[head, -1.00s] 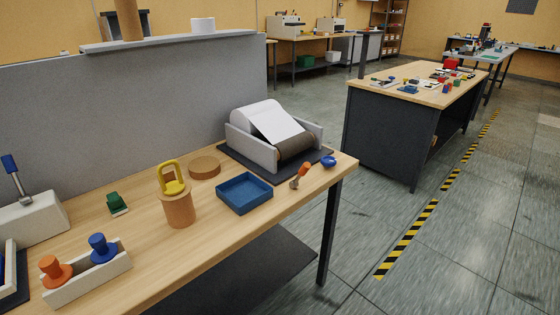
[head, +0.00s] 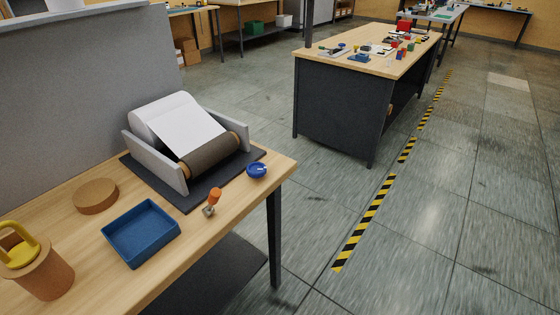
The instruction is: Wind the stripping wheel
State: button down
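A grey-framed roll unit stands on a dark mat (head: 195,196) at the right end of the wooden bench. It carries a white paper web (head: 190,130) that runs down to a dark brown roller (head: 209,155). A small round blue part (head: 257,170) sits at the mat's right edge, near the bench corner; I cannot tell if this is the stripping wheel or whether it is attached to the unit. An orange-handled tool (head: 213,201) lies in front of the mat. My gripper is not in view.
A blue tray (head: 141,233), a round brown disc (head: 96,196) and a brown cup with a yellow handle (head: 40,270) are on the bench. A grey panel (head: 80,100) stands behind. Open floor (head: 330,200) lies right, before a second bench (head: 345,105).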

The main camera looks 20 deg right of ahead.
aim_at(254, 170)
jog(key=i+l+z, duration=0.1)
jog(key=i+l, duration=0.15)
jog(key=i, duration=0.3)
jog(key=i+l+z, duration=0.1)
jog(key=i, duration=0.5)
